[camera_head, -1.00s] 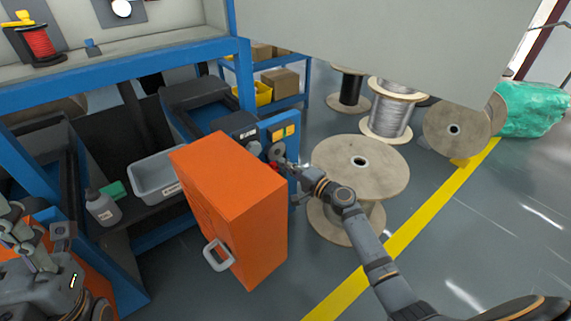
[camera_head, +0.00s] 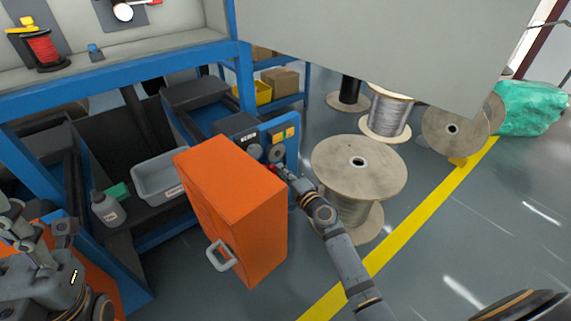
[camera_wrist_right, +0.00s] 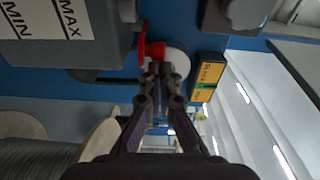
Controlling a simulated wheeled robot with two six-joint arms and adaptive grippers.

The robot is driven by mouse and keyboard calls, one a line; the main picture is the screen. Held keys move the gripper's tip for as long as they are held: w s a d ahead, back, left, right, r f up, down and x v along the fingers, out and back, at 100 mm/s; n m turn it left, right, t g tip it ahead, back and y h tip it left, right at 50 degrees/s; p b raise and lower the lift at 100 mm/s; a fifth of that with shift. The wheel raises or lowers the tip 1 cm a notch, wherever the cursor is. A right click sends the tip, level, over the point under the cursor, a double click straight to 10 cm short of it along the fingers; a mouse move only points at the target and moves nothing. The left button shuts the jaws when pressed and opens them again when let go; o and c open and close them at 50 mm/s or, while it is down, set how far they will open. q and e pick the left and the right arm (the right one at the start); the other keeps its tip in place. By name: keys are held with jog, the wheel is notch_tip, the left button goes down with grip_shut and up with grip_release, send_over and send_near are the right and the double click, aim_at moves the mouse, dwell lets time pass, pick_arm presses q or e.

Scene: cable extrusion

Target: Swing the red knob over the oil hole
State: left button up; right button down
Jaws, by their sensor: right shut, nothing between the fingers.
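The red knob (camera_wrist_right: 152,50) shows in the right wrist view, just beyond my right gripper's fingertips and beside a pale round part (camera_wrist_right: 176,62). In the head view only a small red patch of the knob (camera_head: 273,168) shows at the blue panel, behind the orange box. My right gripper (camera_wrist_right: 160,72) is shut and empty, with its tips at or very near the knob; I cannot tell if they touch. In the head view the right gripper (camera_head: 283,173) is small, beside the panel. The oil hole cannot be made out. My left gripper (camera_head: 42,240) is at the left edge, its jaws unclear.
The orange box (camera_head: 232,185) stands left of my right gripper. A large wooden spool (camera_head: 360,165) stands close on the right. A dark housing marked MIN and MAX (camera_wrist_right: 70,30) is at upper left in the wrist view, and a yellow label plate (camera_wrist_right: 208,76) is right of the knob.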

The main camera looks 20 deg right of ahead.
jog(key=shift+s+a, duration=0.55)
jog(key=shift+a, duration=0.2)
jog(key=shift+s+a+b, duration=0.15)
jog(key=shift+s+a, duration=0.1)
jog(key=shift+a, duration=0.5)
jog(key=shift+s+a+b, duration=0.15)
jog(key=shift+s+a, duration=0.05)
jog(key=shift+a, duration=0.7)
notch_tip(320, 180, up, 10)
